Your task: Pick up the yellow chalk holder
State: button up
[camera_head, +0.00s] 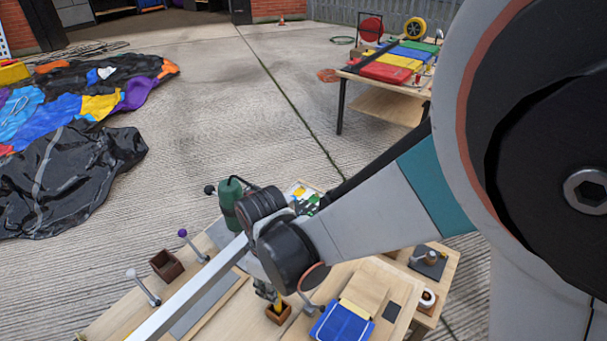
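A small upright yellow piece (278,304), which looks like the yellow chalk holder, stands in a small brown wooden box (279,315) on the workbench. My arm comes in from the right and its dark wrist hangs over the bench. My gripper (267,291) points down just above and beside the yellow piece. The gripper is small and dark here, and its fingers are partly hidden by the wrist. I cannot tell whether it is open or touches the yellow piece.
A long pale bar (190,293) crosses the wooden bench. A brown open box (166,265), a green tool (230,203), levers with knobs and folded blue fabric (342,325) surround the wrist. Behind, a table (392,105) holds coloured fabric. Deflated fabric (70,170) lies left on concrete.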

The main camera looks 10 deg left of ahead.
aim_at(278, 306)
jog(key=shift+w+d+f+b, duration=0.1)
jog(key=shift+f+b, duration=0.9)
jog(key=shift+f, duration=0.75)
jog(key=shift+w+d+f+b, duration=0.1)
jog(key=shift+f+b, duration=0.9)
jog(key=shift+f, duration=0.75)
jog(key=shift+r, duration=0.1)
grip_shut()
